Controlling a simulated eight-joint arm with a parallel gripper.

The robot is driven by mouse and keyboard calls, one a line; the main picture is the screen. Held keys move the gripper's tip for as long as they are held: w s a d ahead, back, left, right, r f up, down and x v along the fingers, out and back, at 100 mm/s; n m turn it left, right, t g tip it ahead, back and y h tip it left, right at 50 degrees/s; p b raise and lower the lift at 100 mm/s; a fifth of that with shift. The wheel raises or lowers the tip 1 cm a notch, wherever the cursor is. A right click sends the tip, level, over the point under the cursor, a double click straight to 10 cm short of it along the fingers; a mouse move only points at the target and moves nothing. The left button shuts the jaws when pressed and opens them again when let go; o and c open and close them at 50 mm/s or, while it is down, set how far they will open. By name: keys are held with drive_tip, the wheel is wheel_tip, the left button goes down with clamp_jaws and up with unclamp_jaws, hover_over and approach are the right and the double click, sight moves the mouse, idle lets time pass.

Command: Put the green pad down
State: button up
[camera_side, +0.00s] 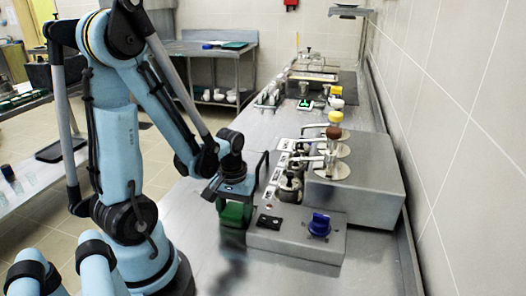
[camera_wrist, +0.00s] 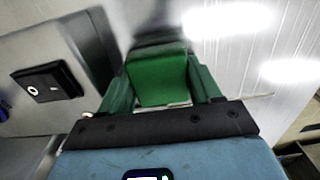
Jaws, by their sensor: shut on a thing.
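My gripper (camera_side: 235,214) hangs low over the steel counter, just left of the grey box with the blue knob. In the wrist view my gripper (camera_wrist: 162,84) has its two dark green fingers shut on the green pad (camera_wrist: 160,82), a bright green flat-faced piece. The pad's lower edge is hidden behind the dark bar of the gripper. In the side view the fingers largely hide the pad, and I cannot tell it apart from them. A dark blurred patch lies on the counter below; I cannot tell whether the pad touches the surface.
The grey box carries a blue knob (camera_side: 320,224) and a black switch (camera_side: 269,222); the switch also shows in the wrist view (camera_wrist: 48,85). Behind it stands a larger steel unit (camera_side: 365,180) with round plates. The counter (camera_side: 195,215) left of the box is clear.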

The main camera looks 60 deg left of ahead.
sight(235, 209)
drive_tip(key=o, duration=0.8)
drive_tip(key=shift+f, duration=0.1)
drive_tip(key=shift+o, duration=0.2)
drive_tip(key=shift+r, duration=6.2)
drive_tip(key=w+d+r+m+t, duration=0.1)
drive_tip(key=w+d+m+t, duration=0.5)
drive_tip(key=d+m, duration=0.3)
drive_tip(key=shift+w+d+r+t, duration=0.35)
drive_tip(key=shift+d+t, duration=0.25)
drive_tip(key=shift+d, duration=0.35)
